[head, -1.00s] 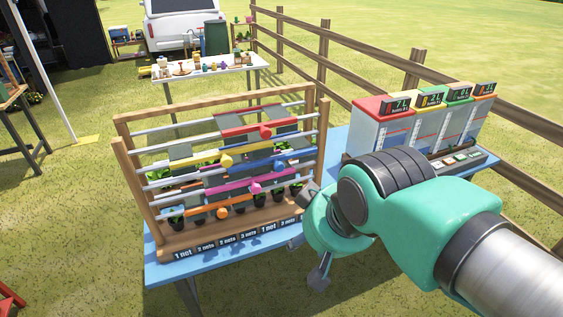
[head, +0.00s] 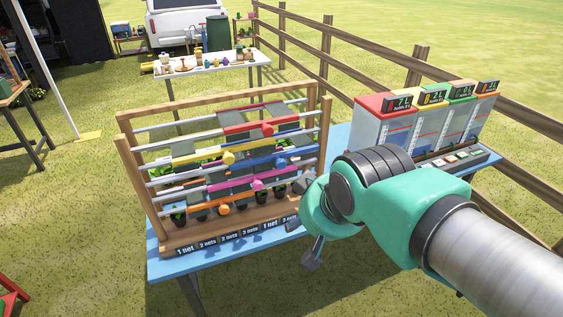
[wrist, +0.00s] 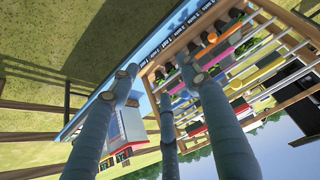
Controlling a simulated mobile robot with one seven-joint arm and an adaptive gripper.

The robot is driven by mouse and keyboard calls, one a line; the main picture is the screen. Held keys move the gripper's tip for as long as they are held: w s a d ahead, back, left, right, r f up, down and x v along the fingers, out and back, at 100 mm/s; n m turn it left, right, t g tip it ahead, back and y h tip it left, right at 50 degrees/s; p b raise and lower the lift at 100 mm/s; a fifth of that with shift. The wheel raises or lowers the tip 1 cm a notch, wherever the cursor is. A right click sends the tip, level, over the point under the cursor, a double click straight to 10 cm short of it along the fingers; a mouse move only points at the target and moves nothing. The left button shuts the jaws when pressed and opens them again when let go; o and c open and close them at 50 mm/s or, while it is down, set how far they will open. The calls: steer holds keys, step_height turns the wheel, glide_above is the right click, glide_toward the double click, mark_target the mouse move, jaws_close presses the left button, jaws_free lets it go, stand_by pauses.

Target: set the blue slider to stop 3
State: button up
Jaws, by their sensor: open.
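The blue slider (head: 276,164) is a blue bar with a round knob on a rail of the wooden rack (head: 121,150), right of the rack's middle, between the yellow slider (head: 228,158) above and the pink slider (head: 258,184) below. My gripper (head: 307,222) is open and empty at the rack's right front, apart from the blue knob. In the wrist view my gripper's fingers (wrist: 156,73) are spread, with the rack and its coloured bars beyond them. Which stop the blue slider stands at cannot be told.
The red slider (head: 267,129) and orange slider (head: 224,210) share the rack. Net labels (head: 227,239) line its base on the blue table (head: 165,267). A row of coloured-top boxes (head: 385,122) stands right of the rack. A wooden fence (head: 420,62) runs behind.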

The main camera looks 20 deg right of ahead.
steer(key=w+d+f+t+p, duration=0.2)
steer(key=w, duration=0.6)
steer(key=w+d+f+t+p, duration=0.1)
steer(key=w+d, duration=0.2)
steer(key=w, duration=0.4)
steer(key=t+p, duration=0.3)
steer(key=t, duration=0.1)
glide_toward(282, 165)
steer(key=s+f+t+p, duration=0.1)
steer(key=f+t, duration=0.1)
steer(key=s+f+t+p, duration=0.1)
steer(key=s+t+p, duration=0.1)
steer(key=shift+s+d+f+t+p, duration=0.15)
steer(key=shift+s+f+t+p, duration=0.15)
steer(key=shift+s+f, duration=0.05)
steer(key=w, duration=1.4)
steer(key=shift+b, duration=0.3)
steer(key=shift+s, duration=0.1)
steer(key=shift+c, duration=0.5)
jaws_close()
